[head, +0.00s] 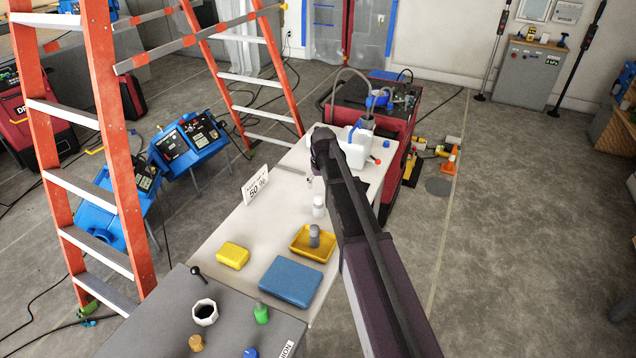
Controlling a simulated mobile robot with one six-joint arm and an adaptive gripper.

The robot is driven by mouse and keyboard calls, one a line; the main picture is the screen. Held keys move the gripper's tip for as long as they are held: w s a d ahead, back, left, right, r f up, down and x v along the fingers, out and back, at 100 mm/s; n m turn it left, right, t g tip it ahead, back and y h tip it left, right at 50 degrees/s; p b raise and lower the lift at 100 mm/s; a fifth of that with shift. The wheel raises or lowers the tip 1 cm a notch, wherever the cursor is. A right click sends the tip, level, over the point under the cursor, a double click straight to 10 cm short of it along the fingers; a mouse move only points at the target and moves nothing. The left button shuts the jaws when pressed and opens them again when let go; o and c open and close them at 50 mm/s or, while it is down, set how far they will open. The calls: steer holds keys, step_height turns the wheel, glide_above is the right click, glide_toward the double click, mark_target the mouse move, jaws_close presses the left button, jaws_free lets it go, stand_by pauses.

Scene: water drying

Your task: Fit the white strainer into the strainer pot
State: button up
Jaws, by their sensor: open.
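A small white cylinder-like piece (319,206) stands upright on the pale table, just left of my arm; it may be the strainer, but no mesh shows at this size. A white pot-like cup with a faceted rim and dark inside (205,312) stands on the grey counter at the lower left. I cannot tell for sure whether it is the strainer pot. My dark arm reaches up from the lower right over the table. Its far end is above the table's middle, and no gripper fingers show there.
A yellow tray (328,254) holds a grey cylinder; a blue pad (290,281) and a yellow block (232,255) lie nearby. A white jug (355,151) stands at the far end. A sign (255,185) stands at the left edge. An orange ladder (105,120) is left.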

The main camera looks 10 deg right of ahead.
steer(key=shift+s+r+p, duration=0.2)
steer(key=shift+r+p, duration=1.05)
steer(key=shift+r, duration=0.3)
steer(key=s+m+g, duration=0.1)
steer(key=s, duration=2.6)
steer(key=shift+s+a+m+g, duration=0.3)
steer(key=shift+s+m+g, duration=0.1)
steer(key=shift+f, duration=0.1)
